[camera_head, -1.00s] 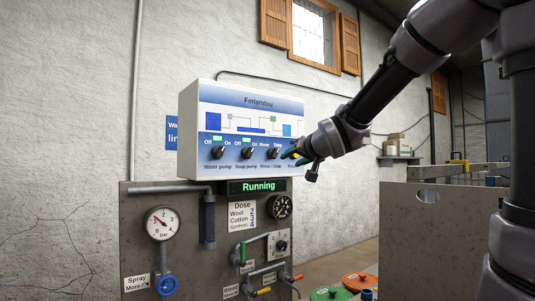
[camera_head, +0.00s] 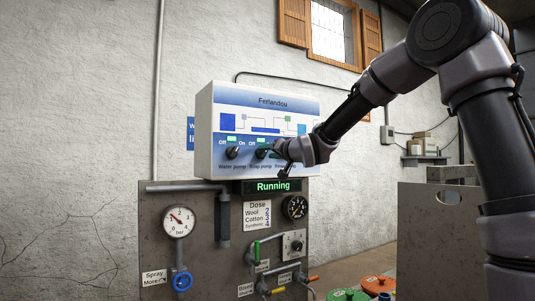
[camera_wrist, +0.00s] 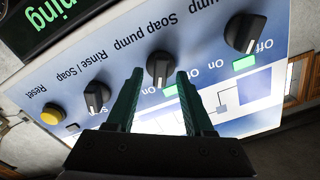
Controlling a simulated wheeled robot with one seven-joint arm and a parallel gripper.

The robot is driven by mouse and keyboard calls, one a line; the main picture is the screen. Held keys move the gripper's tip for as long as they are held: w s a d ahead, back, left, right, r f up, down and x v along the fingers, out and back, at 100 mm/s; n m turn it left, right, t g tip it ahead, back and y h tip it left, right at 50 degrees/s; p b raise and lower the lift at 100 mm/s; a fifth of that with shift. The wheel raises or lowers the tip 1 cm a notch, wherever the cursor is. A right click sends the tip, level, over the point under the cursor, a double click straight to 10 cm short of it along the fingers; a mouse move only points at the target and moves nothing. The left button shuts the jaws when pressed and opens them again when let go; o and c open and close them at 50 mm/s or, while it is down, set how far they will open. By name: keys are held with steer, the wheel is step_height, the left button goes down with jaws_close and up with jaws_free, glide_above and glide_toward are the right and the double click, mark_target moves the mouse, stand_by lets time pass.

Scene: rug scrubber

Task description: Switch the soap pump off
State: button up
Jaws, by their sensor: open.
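The soap pump knob (camera_wrist: 160,68) is a dark rotary switch on the white and blue control box (camera_head: 206,130). It also shows in the head view (camera_head: 261,154), just left of my gripper. My gripper (camera_wrist: 160,76) is open, its two green fingers pointing at the panel. In the wrist view its tips lie on either side of the soap pump knob; I see no clear contact. A green lamp (camera_wrist: 171,91) by this knob is lit, partly between the fingers. The knob's exact setting is hard to read. The display (camera_head: 273,186) reads "Running".
The water pump knob (camera_wrist: 245,33) with its lit green lamp (camera_wrist: 243,63) is on one side, the rinse/soap knob (camera_wrist: 97,96) and yellow reset button (camera_wrist: 51,115) on the other. Below are a pressure gauge (camera_head: 179,221) and pipes with valves.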

steer(key=shift+w+a, duration=0.25)
steer(key=shift+w, duration=0.1)
jaws_close()
steer(key=n, duration=0.6)
steer(key=shift+s+a, duration=0.1)
steer(key=n, duration=0.5)
steer(key=shift+n, duration=0.4)
steer(key=shift+f, duration=0.1)
stand_by(0.4)
